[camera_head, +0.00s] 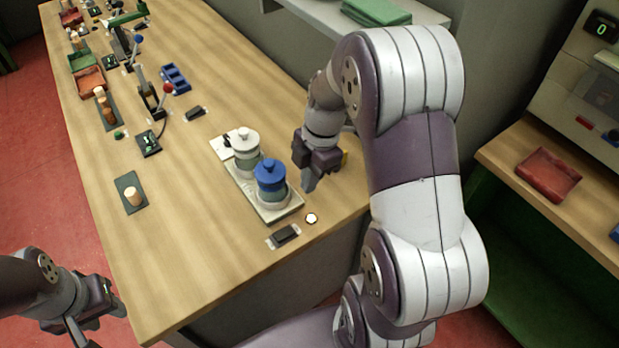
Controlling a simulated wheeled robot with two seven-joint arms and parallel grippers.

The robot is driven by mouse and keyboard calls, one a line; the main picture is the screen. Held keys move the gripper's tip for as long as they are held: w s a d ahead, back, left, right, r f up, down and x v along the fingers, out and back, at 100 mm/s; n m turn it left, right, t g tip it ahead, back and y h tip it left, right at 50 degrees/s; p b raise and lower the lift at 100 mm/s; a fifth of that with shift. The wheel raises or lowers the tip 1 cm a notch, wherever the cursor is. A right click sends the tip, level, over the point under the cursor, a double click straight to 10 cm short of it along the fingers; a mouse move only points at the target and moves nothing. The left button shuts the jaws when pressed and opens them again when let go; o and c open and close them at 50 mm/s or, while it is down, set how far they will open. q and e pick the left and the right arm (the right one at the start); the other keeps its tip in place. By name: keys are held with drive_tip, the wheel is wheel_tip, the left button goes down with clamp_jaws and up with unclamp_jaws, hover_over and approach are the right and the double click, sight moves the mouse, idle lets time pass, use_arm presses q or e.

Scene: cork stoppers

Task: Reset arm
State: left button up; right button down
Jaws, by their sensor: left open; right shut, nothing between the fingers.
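My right gripper (310,186) is shut and empty. It points down over the right part of the wooden table, just right of a jar with a blue lid (270,176). Whether it touches anything there is hard to tell. My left gripper (88,335) is open and empty at the lower left, off the table's near left edge, over the red floor. A jar with a white lid (244,142) stands beside the blue-lidded one on a pale tray (283,212). A cork stopper (133,196) stands on a dark mat (127,181) at the left.
A small white round piece (311,218) and a dark block (285,234) lie near the jars. A lever stand (149,97), a blue rack (175,79) and red trays (89,82) are further back. The table's near left part is clear.

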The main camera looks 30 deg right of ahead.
drive_tip(key=shift+w+a, duration=0.1)
drive_tip(key=shift+a, duration=0.05)
drive_tip(key=s+a+m+t+h, duration=0.1)
drive_tip(key=s+a+m, duration=0.5)
drive_tip(key=m, duration=1.2)
drive_tip(key=shift+s+a+r+m+t+h, duration=0.3)
drive_tip(key=shift+s+a+h, duration=0.1)
drive_tip(key=shift+h, duration=0.3)
